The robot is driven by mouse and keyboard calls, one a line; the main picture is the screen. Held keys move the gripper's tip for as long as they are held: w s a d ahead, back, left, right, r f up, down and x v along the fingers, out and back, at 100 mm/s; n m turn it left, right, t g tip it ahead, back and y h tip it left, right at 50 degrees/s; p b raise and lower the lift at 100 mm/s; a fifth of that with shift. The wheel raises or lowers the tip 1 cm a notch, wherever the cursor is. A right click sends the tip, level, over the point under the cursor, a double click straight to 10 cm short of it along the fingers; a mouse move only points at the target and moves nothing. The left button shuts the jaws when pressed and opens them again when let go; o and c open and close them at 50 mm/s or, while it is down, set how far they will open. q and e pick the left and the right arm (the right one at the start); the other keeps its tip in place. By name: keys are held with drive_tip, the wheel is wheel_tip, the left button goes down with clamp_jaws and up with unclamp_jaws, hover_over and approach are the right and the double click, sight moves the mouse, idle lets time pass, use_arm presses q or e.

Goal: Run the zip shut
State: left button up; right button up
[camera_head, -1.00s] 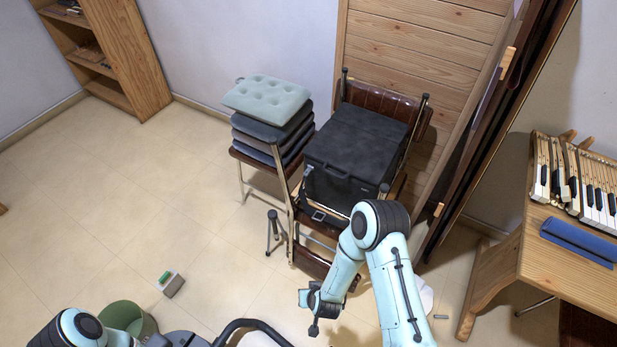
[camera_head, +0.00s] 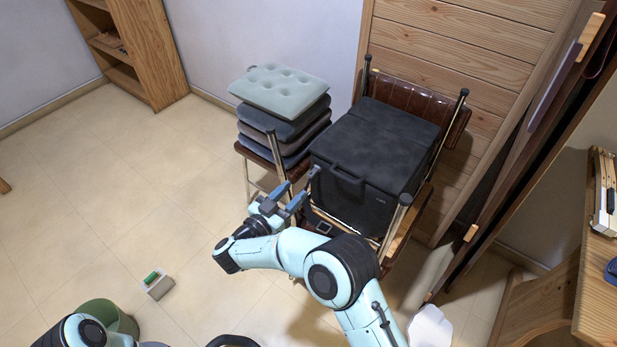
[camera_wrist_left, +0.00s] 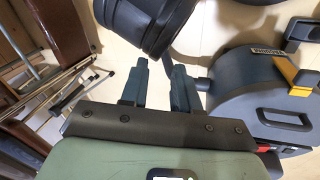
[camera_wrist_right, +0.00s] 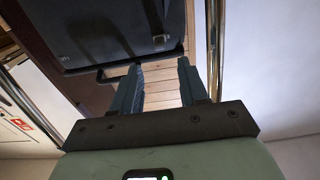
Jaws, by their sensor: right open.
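A black box-shaped bag (camera_head: 375,150) rests on a brown chair, with a dark handle on its front. It shows upper left in the right wrist view (camera_wrist_right: 105,35). I cannot make out its zip or a zip pull. My right gripper (camera_head: 292,196) is open and empty at the bag's left front corner, apart from its front as far as I can tell. Its fingers also show in the right wrist view (camera_wrist_right: 160,85). My left gripper (camera_wrist_left: 160,85) is open and empty in the left wrist view; in the head view only part of its arm shows at lower left.
Stacked cushions (camera_head: 280,105) sit on a chair left of the bag. Chair posts (camera_head: 400,215) stand around the bag. A green bin (camera_head: 108,318) and a small box (camera_head: 158,285) are on the floor. A wooden table (camera_head: 600,285) is at right.

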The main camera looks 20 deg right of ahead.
sight(309, 176)
use_arm(q)
drive_tip(key=shift+w+a+f+t+b, duration=0.15)
drive_tip(key=shift+w+a+f+b, duration=0.15)
drive_tip(key=shift+w, duration=0.25)
drive_tip(key=shift+w+a+f+t+b, duration=0.15)
drive_tip(key=shift+w+a+f+b, duration=0.05)
drive_tip(key=shift+w+f, duration=0.25)
use_arm(e)
drive_tip(key=x, duration=0.7)
drive_tip(key=shift+w+d, duration=0.25)
drive_tip(key=shift+d, duration=0.1)
clamp_jaws()
